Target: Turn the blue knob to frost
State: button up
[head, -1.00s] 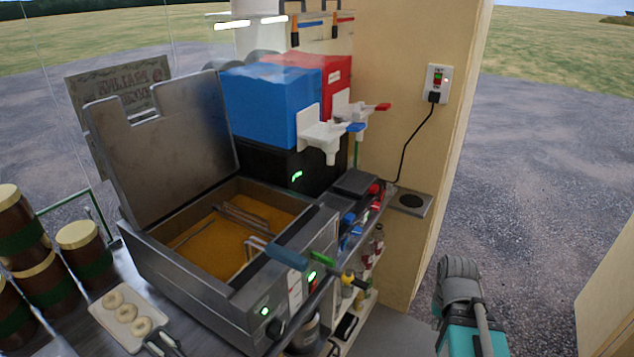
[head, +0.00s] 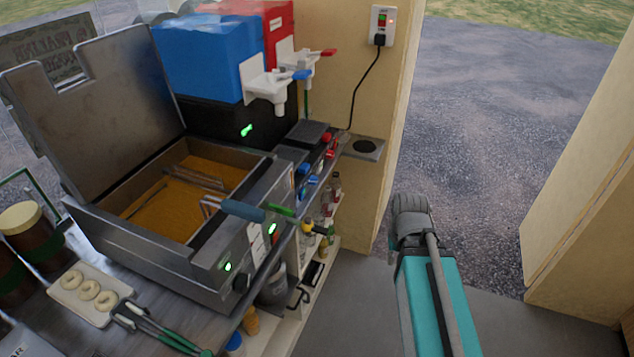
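A slush machine with a blue tank (head: 200,60) and a red tank (head: 270,25) stands on a black base (head: 220,122) at the back of the counter. Small blue controls (head: 312,180) show low on its front, right of the fryer, with red ones (head: 327,138) farther back. They are too small to tell which is the blue knob, how it is turned, or any frost mark. The blue tank's white tap (head: 268,85) has a blue lever (head: 302,75). My arm shows at the right, apart from the machine; my gripper cannot be made out.
An open fryer (head: 165,258) with a blue-handled basket (head: 243,210) stands left of the controls. Tongs (head: 160,328) and a tray of doughnuts (head: 68,290) lie at front left. A wall socket (head: 381,22) is behind. The floor (head: 350,300) right of the counter is clear.

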jog(key=shift+o, duration=1)
jog(key=shift+w+a+f, duration=0.15)
jog(key=shift+w+f, duration=0.1)
jog(key=o, duration=0.6)
jog(key=w+f+b, duration=0.1)
jog(key=w+a+n+y+b, duration=0.1)
jog(key=w+a+f+y+b, duration=0.1)
jog(key=shift+w+a+f, duration=0.25)
jog(key=shift+f, duration=0.05)
jog(key=n+t+y+b, duration=0.65)
jog(key=y+b, duration=0.85)
jog(key=b, duration=0.3)
send_near(317, 180)
jog(key=d, duration=0.4)
jog(key=shift+s+a+n+g, duration=0.1)
jog(key=shift+s+n+g, duration=0.25)
jog(key=shift+s, duration=0.05)
jog(key=shift+a, duration=0.2)
jog(key=x, duration=1.3)
jog(key=shift+w+a, duration=0.1)
jog(key=shift+a, duration=0.15)
